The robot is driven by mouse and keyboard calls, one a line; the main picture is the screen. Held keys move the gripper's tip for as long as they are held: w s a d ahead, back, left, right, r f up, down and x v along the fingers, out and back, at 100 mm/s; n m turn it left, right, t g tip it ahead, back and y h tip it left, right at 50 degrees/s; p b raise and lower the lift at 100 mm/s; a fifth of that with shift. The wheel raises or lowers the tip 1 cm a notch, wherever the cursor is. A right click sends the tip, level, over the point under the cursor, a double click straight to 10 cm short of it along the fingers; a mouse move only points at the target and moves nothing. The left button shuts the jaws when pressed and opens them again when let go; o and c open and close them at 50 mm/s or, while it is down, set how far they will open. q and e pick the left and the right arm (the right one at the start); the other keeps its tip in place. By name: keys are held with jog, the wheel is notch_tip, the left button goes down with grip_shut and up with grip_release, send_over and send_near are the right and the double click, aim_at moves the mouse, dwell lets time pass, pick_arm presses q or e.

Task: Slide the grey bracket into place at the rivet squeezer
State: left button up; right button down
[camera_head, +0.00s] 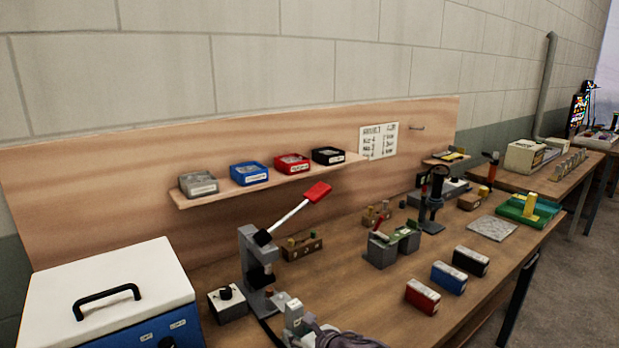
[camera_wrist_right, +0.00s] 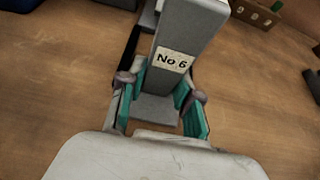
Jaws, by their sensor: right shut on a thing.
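The rivet squeezer (camera_head: 250,259) is a grey upright press on the bench, with a long lever ending in a red handle (camera_head: 318,192). The grey bracket (camera_head: 293,311) is low in the head view, close to the right of the squeezer's foot. In the head view my right gripper (camera_head: 302,329) shows at the bottom edge. I cannot tell whether the bracket touches the squeezer. My left gripper is out of view.
A white lidded box (camera_head: 110,295) and a small grey box with a black knob (camera_head: 228,304) stand left of the squeezer. A wooden block (camera_head: 302,247) is behind it. A grey fixture (camera_head: 391,245) and red (camera_head: 422,297), blue and black boxes stand right.

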aim_at(295, 305)
jog(key=shift+w+a, duration=0.55)
jog(key=shift+w, duration=0.25)
jog(key=shift+w+a, duration=0.6)
jog(key=shift+w, duration=0.2)
jog(key=shift+w+a, duration=0.55)
jog(key=shift+w, duration=0.25)
jog(key=c, duration=0.9)
grip_release()
jog(key=shift+r, duration=0.1)
jog(key=r+p, duration=0.2)
jog(key=p, duration=0.1)
jog(key=s+d+r+p, duration=0.1)
jog(key=r+p, duration=0.1)
jog(key=s+r+p, duration=0.1)
jog(key=r+p, duration=0.2)
jog(key=shift+s+d+p, duration=0.25)
jog(key=shift+d+p, duration=0.1)
jog(key=shift+f, duration=0.15)
